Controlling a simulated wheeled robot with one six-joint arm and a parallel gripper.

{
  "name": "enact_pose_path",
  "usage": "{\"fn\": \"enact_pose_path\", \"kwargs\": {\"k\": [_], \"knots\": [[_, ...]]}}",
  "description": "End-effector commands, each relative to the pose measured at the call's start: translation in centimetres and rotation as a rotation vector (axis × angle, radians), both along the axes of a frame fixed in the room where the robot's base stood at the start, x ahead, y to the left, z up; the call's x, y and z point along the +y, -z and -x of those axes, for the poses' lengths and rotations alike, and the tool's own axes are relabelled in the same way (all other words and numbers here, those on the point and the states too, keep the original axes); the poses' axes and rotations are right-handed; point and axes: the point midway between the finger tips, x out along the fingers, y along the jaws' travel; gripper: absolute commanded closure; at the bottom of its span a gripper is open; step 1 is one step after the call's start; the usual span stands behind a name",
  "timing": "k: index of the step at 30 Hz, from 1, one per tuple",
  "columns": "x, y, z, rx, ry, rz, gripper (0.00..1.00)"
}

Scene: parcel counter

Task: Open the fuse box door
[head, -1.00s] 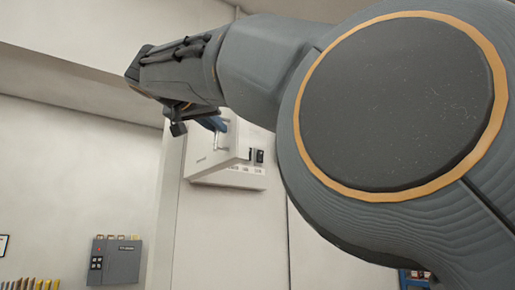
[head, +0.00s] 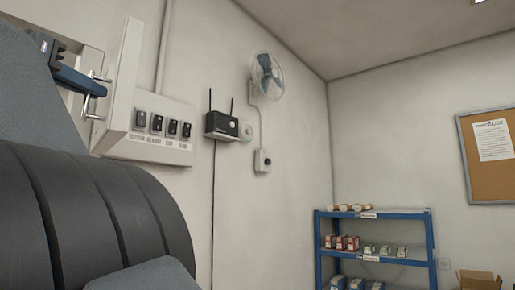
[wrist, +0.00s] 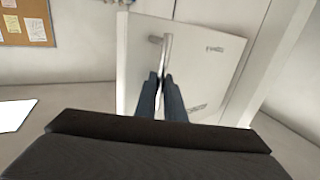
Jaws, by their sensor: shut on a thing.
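The white fuse box (head: 165,145) is on the wall at the left of the head view, with a row of black switches (head: 157,123) exposed. Its door (head: 124,70) stands open, swung out from the box and seen nearly edge-on. In the wrist view the door (wrist: 205,65) is a pale panel with a metal bar handle (wrist: 167,48). My gripper (wrist: 161,78) is shut on this handle, its dark blue fingers on either side of the lower bar. The handle (head: 96,90) and gripper (head: 92,86) also show in the head view. My arm hides the lower left.
A black router (head: 222,126) and a wall fan (head: 267,76) are on the wall right of the box. A blue shelf (head: 375,215) with small boxes stands in the far corner. A cork board (head: 490,155) hangs at the right. The space before the wall looks clear.

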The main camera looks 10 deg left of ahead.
Motion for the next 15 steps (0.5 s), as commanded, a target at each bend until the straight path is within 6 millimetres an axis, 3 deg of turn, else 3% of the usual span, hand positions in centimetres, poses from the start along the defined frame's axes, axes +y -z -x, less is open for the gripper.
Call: {"fn": "enact_pose_path", "kwargs": {"k": [15], "knots": [[0.87, 0.39, 1.31, 0.004, -0.002, 0.006, 1.0]]}}
